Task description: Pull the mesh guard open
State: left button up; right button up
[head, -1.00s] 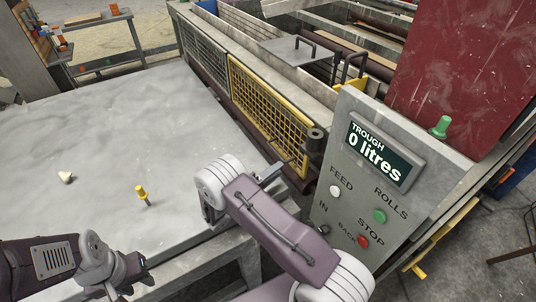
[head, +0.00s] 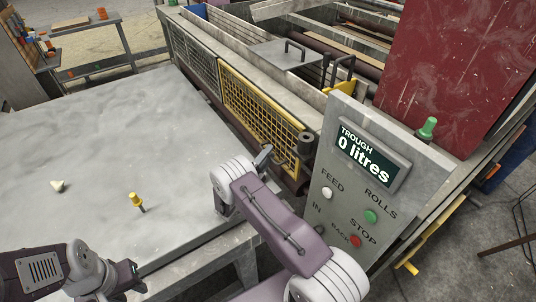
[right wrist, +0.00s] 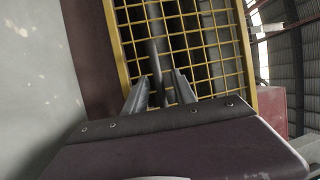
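The mesh guard (head: 246,106) is a yellow-framed wire panel on the front of the machine, standing upright in the head view. It also fills the upper part of the right wrist view (right wrist: 243,42). My right gripper (head: 265,153) is just in front of the guard's lower right part. In the right wrist view its two fingers (right wrist: 160,86) stand apart, pointing at the mesh. A grey bar (right wrist: 153,52) shows between them; I cannot tell whether it is in front of or behind the mesh. My left gripper (head: 138,277) is low over the grey table, its fingers unclear.
A grey control panel (head: 335,215) with a "0 litres" display and several buttons stands right of my right gripper. A dark round post (head: 307,143) is at the guard's right end. A yellow peg (head: 136,200) and a pale lump (head: 57,186) are on the grey table (head: 90,135).

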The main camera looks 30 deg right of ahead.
grip_shut()
dwell(1.4)
